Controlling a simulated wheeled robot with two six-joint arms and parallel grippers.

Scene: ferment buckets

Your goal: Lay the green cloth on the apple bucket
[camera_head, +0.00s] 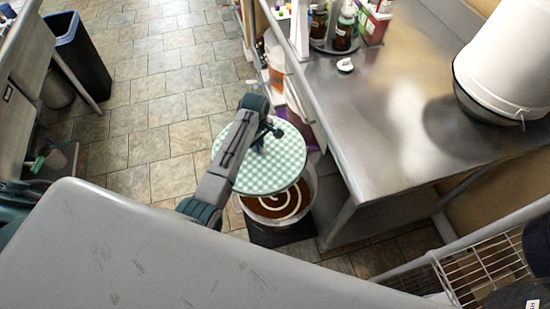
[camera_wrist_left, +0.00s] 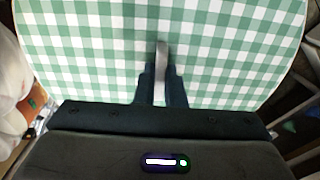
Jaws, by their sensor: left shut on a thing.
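The green cloth (camera_head: 285,170) is a round, flat, green-and-white checked piece. It fills the top of the left wrist view (camera_wrist_left: 80,50). My left gripper (camera_head: 267,133) is shut on it near its middle; a narrow grey tab shows between the fingers in the wrist view (camera_wrist_left: 161,75). Below the cloth stands an open bucket (camera_head: 312,195) with reddish-brown contents and a pale spiral on top. The cloth covers the far part of the bucket from sight; I cannot tell whether they touch. No label shows which bucket it is. My right gripper is not in view.
A metal table (camera_head: 400,130) stands right of the bucket, with a white bucket (camera_head: 510,60) and bottles (camera_head: 343,35) on it. A grey surface (camera_head: 150,260) lies in front. A wire rack (camera_head: 480,265) is at lower right. Tiled floor (camera_head: 150,110) is open at left.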

